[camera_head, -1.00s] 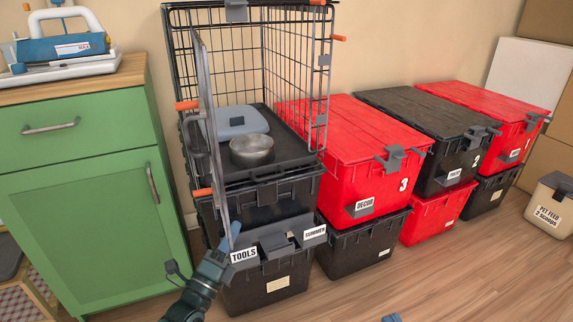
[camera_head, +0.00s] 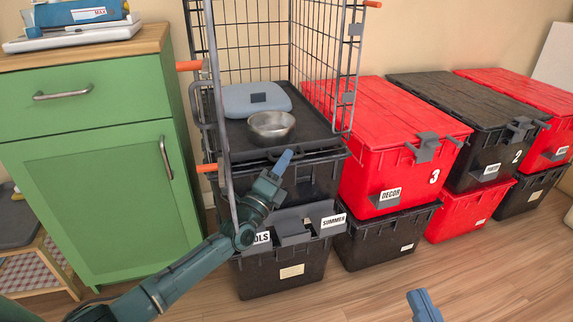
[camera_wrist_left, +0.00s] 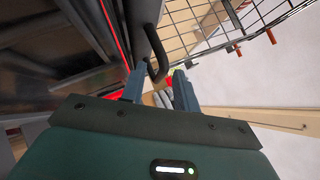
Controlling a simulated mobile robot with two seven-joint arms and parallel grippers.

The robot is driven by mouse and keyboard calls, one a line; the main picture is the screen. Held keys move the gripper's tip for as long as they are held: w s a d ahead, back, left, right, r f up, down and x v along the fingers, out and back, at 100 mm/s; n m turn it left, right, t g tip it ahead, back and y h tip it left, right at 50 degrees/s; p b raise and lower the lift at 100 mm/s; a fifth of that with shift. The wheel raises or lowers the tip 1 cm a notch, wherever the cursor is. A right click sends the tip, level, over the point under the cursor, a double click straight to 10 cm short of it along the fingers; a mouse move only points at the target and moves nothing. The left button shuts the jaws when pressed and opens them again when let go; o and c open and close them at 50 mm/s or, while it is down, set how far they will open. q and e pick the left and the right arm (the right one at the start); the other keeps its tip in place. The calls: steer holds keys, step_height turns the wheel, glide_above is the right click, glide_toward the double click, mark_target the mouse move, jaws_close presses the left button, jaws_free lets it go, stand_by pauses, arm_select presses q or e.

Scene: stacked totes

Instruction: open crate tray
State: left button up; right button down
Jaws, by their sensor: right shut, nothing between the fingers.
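The wire crate (camera_head: 254,45) stands on stacked totes with its door (camera_head: 222,110) swung open toward me. Its black tray (camera_head: 235,137) lies inside and holds a metal bowl (camera_head: 271,126) and a blue-grey item (camera_head: 250,100). My left gripper (camera_head: 284,158) is just in front of the tray's front edge, right of the open door. In the left wrist view its fingers (camera_wrist_left: 160,88) are apart, with a dark curved handle (camera_wrist_left: 155,60) reaching to between their tips. I cannot tell whether they touch it. My right gripper (camera_head: 424,303) is shut and empty over the floor at the bottom edge.
A green cabinet (camera_head: 95,190) stands left of the crate. Red and black totes, such as the one marked 3 (camera_head: 385,120), stand to the right. Below the crate are black totes (camera_head: 285,275). The wooden floor (camera_head: 380,285) in front is clear.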

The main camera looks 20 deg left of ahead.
arm_select(q)
steer(key=shift+x, duration=1)
jaws_close()
